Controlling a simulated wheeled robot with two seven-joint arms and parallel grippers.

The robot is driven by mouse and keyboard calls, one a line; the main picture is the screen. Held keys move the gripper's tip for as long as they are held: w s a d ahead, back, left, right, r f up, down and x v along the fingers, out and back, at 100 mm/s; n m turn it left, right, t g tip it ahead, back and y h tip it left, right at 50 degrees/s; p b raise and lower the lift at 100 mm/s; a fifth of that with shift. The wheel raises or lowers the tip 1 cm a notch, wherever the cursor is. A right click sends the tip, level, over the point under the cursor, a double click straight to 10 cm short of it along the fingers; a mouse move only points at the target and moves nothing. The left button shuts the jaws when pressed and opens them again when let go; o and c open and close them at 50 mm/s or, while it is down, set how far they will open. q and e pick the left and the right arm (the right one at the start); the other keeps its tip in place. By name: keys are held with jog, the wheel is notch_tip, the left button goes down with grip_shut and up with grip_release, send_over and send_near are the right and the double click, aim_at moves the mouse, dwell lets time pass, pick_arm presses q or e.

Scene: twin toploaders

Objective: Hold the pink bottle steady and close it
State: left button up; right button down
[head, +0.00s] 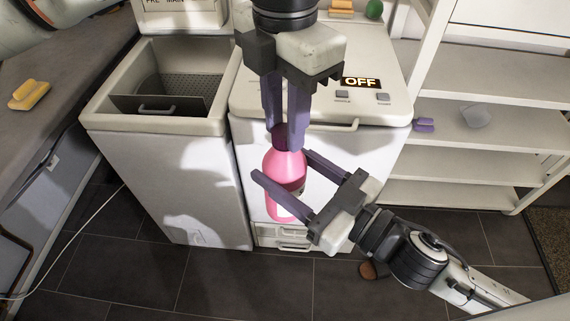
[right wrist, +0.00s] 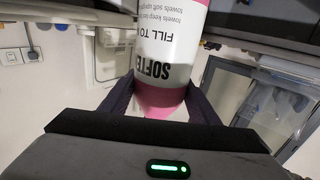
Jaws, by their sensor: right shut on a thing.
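The pink bottle (head: 284,166) stands upright in the air in front of the right-hand washer, with a white and dark label low on its side. My right gripper (head: 281,165) is shut on the bottle's body from the side. In the right wrist view the bottle (right wrist: 160,98) shows upside down between the fingers, with the words SOFTE and FILL TO on its label. My left gripper (head: 284,138) points straight down over the bottle's top, its fingers on either side of a dark reddish cap (head: 279,132). The fingers partly hide the cap; whether they touch it is unclear.
The left washer (head: 165,170) has its lid up and its tub open. The right washer (head: 385,105) is shut, with an OFF display. Shelves (head: 440,160) stand at the right, and a counter (head: 70,75) with a yellow item (head: 29,95) is at the left.

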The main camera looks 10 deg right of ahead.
pick_arm(q)
jog(key=shift+c, duration=0.7)
jog(key=o, duration=1.2)
jog(key=shift+o, duration=0.2)
jog(key=shift+r, duration=0.15)
notch_tip(320, 180, up, 12)
jog(key=shift+d, duration=0.1)
